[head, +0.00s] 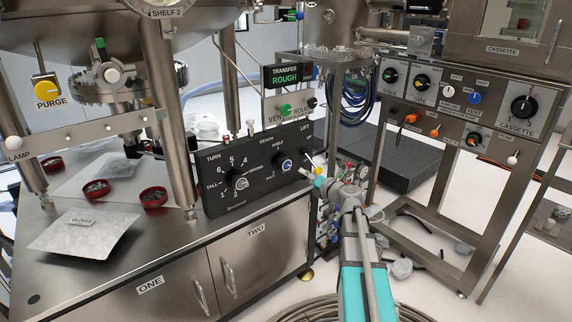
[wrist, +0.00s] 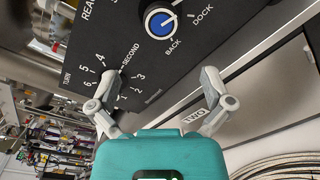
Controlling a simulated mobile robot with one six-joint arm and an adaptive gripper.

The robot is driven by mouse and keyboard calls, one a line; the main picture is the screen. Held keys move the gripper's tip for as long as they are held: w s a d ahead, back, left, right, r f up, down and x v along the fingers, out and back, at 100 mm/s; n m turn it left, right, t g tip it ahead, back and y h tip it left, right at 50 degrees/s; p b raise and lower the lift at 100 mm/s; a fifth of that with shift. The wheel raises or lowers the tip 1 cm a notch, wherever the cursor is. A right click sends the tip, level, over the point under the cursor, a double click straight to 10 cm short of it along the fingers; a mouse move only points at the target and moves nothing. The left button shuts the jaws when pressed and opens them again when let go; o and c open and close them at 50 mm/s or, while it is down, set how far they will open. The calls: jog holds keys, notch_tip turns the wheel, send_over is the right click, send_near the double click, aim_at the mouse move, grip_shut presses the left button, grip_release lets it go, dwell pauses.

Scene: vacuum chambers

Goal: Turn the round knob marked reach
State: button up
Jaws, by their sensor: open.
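The reach knob (head: 285,164) is a round knob with a blue face and white pointer line on the black control panel (head: 219,202). In the wrist view the same knob (wrist: 161,22) is near the top centre, with "BACK" and "DOCK" printed below and right of it. My gripper (wrist: 160,84) is open and empty, its two fingers spread wide. The knob appears above the gap between the fingertips, apart from them. In the head view my gripper (head: 308,173) is just right of the panel, small and partly hidden by my arm.
The numbered turn knob (head: 238,183) sits left on the same panel; in the wrist view my left finger covers that area. A lift lever (head: 313,161) is at the panel's right end. Steel cabinet doors (head: 259,240) lie below. A valve-control stand (head: 435,110) stands at right.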

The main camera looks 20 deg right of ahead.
aim_at(287, 165)
jog(key=r+m+g+p, duration=0.1)
jog(key=m+p, duration=0.2)
jog(key=m, duration=0.5)
jog(key=r+m+g+p, duration=0.1)
jog(key=m+p, duration=0.3)
jog(key=m, duration=0.5)
jog(key=r+m+g+h+p, duration=0.1)
jog(key=r+m+p, duration=0.1)
jog(key=m, duration=0.7)
jog(key=shift+s+d+r+g+p, duration=0.2)
jog(key=shift+s+g+p, duration=0.2)
jog(key=shift+p, duration=0.35)
jog(key=shift+w, duration=0.1)
jog(key=b+x, duration=0.5)
jog(key=x, duration=0.8)
jog(key=shift+w+f, duration=0.2)
jog(key=shift+w, duration=0.1)
